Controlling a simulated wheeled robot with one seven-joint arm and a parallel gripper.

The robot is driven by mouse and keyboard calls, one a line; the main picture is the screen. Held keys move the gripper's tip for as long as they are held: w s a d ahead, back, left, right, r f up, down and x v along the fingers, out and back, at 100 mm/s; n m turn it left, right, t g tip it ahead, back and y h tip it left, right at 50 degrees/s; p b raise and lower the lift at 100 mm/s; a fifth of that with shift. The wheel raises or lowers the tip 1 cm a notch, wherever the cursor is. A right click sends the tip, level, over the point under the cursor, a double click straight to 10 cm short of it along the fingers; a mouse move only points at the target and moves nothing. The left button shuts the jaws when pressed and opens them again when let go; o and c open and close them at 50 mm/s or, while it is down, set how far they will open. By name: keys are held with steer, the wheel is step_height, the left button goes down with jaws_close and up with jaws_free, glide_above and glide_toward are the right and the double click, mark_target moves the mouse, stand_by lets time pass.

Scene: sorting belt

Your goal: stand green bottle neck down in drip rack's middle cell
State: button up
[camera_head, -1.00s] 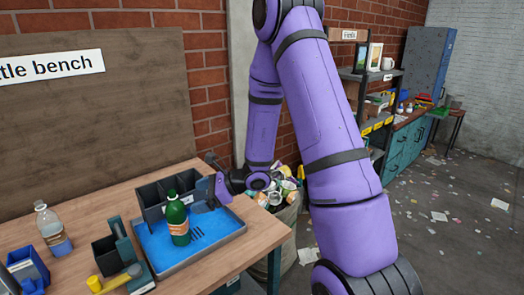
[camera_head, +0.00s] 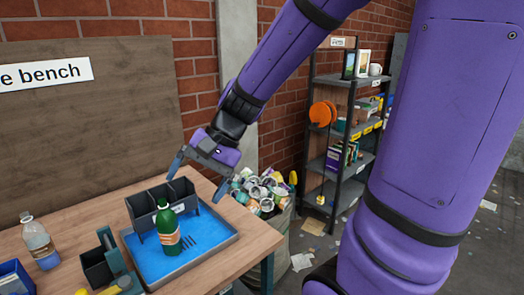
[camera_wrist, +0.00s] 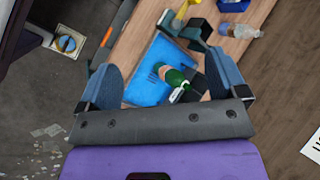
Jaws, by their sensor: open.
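The green bottle (camera_head: 167,228) with an orange-and-white label stands upright, neck up, on the blue floor of a shallow tray (camera_head: 228,240). It is just in front of the dark grey drip rack (camera_head: 146,204), which has a row of cells open at the top. The bottle hides part of the rack's front. My gripper (camera_head: 198,178) is open and empty, above the rack and the tray's back, apart from the bottle. In the wrist view the bottle (camera_wrist: 174,77) shows between the spread fingers (camera_wrist: 165,85); the gripper body hides most of the rack.
A clear bottle (camera_head: 40,243) stands on the bench at the left. A dark holder with a teal upright (camera_head: 110,250) stands close to the tray's left side. A bin full of cans (camera_head: 265,192) is right of the bench. A shelf (camera_head: 345,140) stands behind.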

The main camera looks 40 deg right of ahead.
steer(key=s+d+r+n+t+h, duration=0.3)
steer(key=s+d+r+n+h, duration=0.3)
steer(key=s, duration=0.5)
steer(key=shift+d+r+n+t+h, duration=0.45)
steer(key=shift+r+n, duration=0.25)
steer(key=shift+r, duration=0.4)
steer(key=shift+s, duration=0.1)
stand_by(0.9)
